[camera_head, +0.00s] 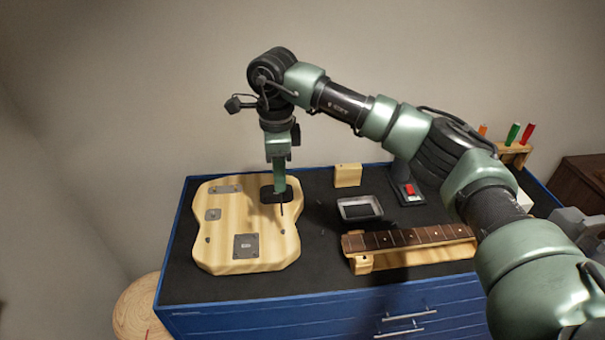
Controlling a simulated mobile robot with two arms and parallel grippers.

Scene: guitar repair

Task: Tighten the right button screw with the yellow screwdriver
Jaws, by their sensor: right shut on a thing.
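The pale wooden guitar body (222,215) lies flat on the left of the dark bench top. It bears small grey metal plates and a dark plate (268,194) near its upper right edge. My right gripper (279,188) points straight down over that dark plate and is shut on a screwdriver. A thin dark shaft (282,208) shows below the fingers; the handle is hidden, so I cannot tell its colour. I cannot tell whether the tip touches a screw. The right button screw is too small to make out. My left gripper is not in view.
A guitar neck (415,237) lies on a wooden support at the right. A metal tray (360,208), a small wooden block (348,175) and a black device with a red switch (409,190) stand behind. A wooden rack (513,153) holds orange, green and red handles.

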